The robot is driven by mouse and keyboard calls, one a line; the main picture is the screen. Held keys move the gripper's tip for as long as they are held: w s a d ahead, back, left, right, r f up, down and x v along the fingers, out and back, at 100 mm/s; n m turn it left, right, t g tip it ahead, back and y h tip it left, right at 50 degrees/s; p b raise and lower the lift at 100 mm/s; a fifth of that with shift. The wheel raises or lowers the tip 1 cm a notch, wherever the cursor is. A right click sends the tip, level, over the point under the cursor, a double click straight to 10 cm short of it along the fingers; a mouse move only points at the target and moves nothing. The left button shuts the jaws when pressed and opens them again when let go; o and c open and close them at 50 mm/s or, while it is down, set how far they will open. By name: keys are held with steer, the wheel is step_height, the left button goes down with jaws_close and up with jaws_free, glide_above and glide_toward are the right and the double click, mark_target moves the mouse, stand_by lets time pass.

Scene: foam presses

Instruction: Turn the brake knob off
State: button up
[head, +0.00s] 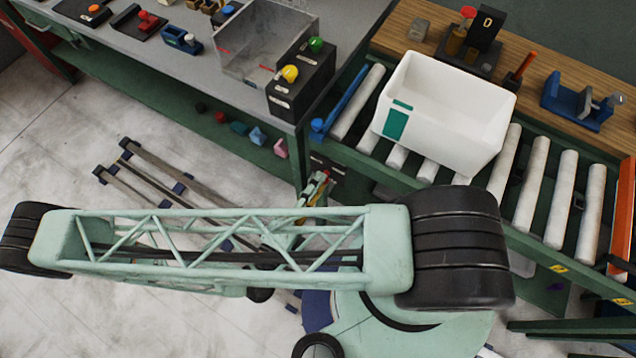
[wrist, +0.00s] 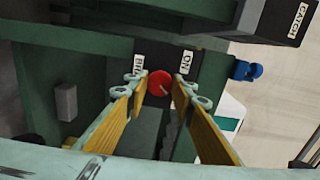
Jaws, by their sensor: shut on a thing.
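The red brake knob (wrist: 159,83) sits on a dark panel below the bench, between a white label starting "BR" (wrist: 139,62) and a white "ON" label (wrist: 187,57). A light pointer mark shows on its face, but I cannot tell exactly which way it points. My gripper (wrist: 161,88) has its yellow-padded fingers on either side of the knob and is shut on it. In the head view my gripper (head: 317,188) reaches the dark panel (head: 328,164) under the conveyor's left end; my arm link hides part of it.
A white crate (head: 470,120) stands on the conveyor rollers (head: 550,195). A black box with yellow and green knobs (head: 302,80) and a clear bin (head: 262,45) stand on the grey bench. A blue lever end (wrist: 247,70) is right of the panel.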

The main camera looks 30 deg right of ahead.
steer(key=shift+m, duration=0.4)
steer(key=o, duration=0.8)
steer(key=shift+o, duration=0.2)
steer(key=shift+a, duration=0.15)
steer(key=v, duration=1.1)
steer(key=shift+s+a, duration=0.3)
stand_by(1.0)
